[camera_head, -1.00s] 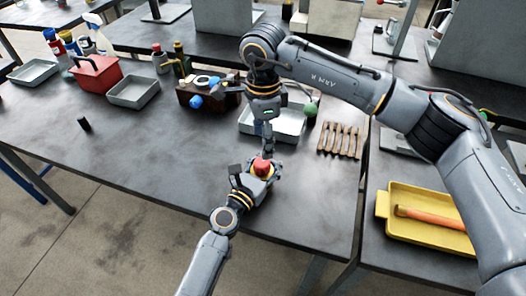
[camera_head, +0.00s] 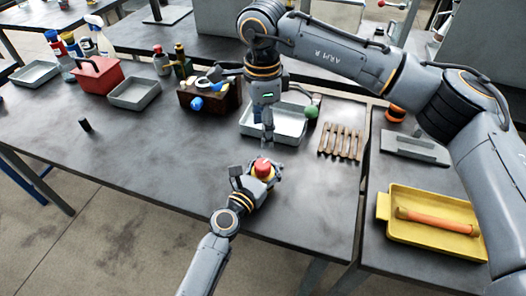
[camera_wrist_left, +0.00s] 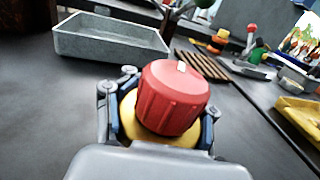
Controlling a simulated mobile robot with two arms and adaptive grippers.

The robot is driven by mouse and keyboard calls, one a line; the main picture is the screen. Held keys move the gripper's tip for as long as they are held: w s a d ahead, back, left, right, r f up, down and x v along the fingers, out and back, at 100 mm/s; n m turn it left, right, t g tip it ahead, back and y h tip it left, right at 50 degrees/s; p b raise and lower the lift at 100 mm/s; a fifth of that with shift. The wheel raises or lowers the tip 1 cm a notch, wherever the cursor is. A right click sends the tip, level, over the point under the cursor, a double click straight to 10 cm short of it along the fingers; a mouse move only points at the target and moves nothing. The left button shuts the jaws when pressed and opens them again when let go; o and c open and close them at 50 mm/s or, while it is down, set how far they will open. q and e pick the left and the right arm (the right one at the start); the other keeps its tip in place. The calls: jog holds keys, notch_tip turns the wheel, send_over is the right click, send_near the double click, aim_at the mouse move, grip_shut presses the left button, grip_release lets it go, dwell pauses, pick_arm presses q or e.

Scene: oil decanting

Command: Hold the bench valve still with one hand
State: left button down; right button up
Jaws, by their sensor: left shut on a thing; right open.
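The bench valve shows as a red ribbed knob (camera_head: 263,167) near the front of the dark table. In the left wrist view the red knob (camera_wrist_left: 174,97) sits on a yellow body (camera_wrist_left: 130,118) and carries a pale mark on top. My left gripper (camera_head: 257,177) is shut on the valve, with its fingers on both sides of the yellow body below the knob. My right gripper (camera_head: 267,136) is open and empty. It points down just behind and above the knob, apart from it. The valve's base is hidden by my left gripper.
A brown block with a blue knob (camera_head: 196,104), bottles and a red caddy (camera_head: 97,80) stand further left.

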aim_at(263, 164)
notch_tip(263, 164, down, 11)
jog(key=shift+f, duration=0.2)
dwell(0.3)
jog(key=c, duration=1.1)
jog(key=shift+c, duration=0.2)
jog(key=shift+m, duration=0.3)
jog(key=m, duration=1.2)
jog(key=shift+m, duration=0.3)
